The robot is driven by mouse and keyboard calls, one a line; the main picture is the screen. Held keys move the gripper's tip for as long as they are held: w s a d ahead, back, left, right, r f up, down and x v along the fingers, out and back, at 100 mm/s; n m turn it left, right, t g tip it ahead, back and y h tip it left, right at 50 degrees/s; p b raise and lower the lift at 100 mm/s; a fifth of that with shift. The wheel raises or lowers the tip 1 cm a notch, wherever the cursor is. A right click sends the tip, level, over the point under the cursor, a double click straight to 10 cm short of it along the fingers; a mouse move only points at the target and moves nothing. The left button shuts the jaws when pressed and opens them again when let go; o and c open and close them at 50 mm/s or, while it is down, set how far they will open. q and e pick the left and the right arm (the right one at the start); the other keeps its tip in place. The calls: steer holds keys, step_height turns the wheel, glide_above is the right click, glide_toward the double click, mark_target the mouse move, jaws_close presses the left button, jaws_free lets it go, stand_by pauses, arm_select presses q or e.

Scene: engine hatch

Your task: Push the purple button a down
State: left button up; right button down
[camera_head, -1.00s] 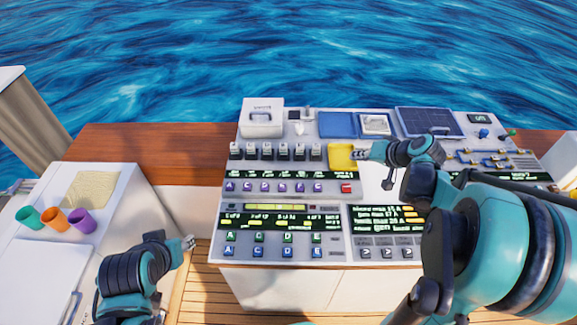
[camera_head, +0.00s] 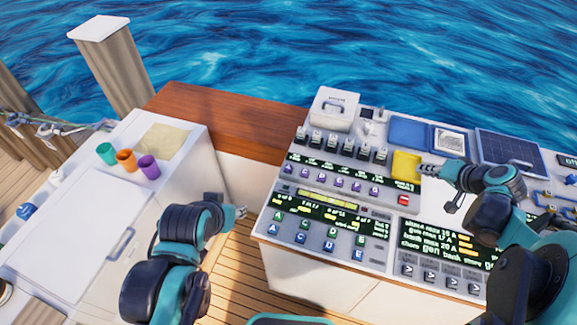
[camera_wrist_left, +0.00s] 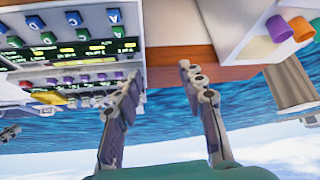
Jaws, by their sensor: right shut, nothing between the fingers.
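The purple button A (camera_head: 288,169) is at the left end of the row of purple lettered buttons on the console (camera_head: 262,226). Its letter is too small to read surely. In the left wrist view, which is upside down, the purple row (camera_wrist_left: 85,78) runs up to my left finger, which may hide its end. My left gripper (camera_head: 240,211) is off the console's left edge, touching nothing; its fingers (camera_wrist_left: 160,70) stand apart, empty. My right gripper (camera_head: 424,169) is shut and empty beside the yellow pad (camera_head: 407,164) on the console.
Green buttons (camera_head: 332,231) and blue buttons (camera_head: 329,247) sit nearer than the purple row. A red button (camera_head: 403,200) is at its right. Black switches (camera_head: 330,141) stand behind. A white cabinet with orange (camera_head: 126,160) and purple (camera_head: 149,166) cups is left; a gap separates it from the console.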

arm_select(q)
jaws_close()
stand_by(1.2)
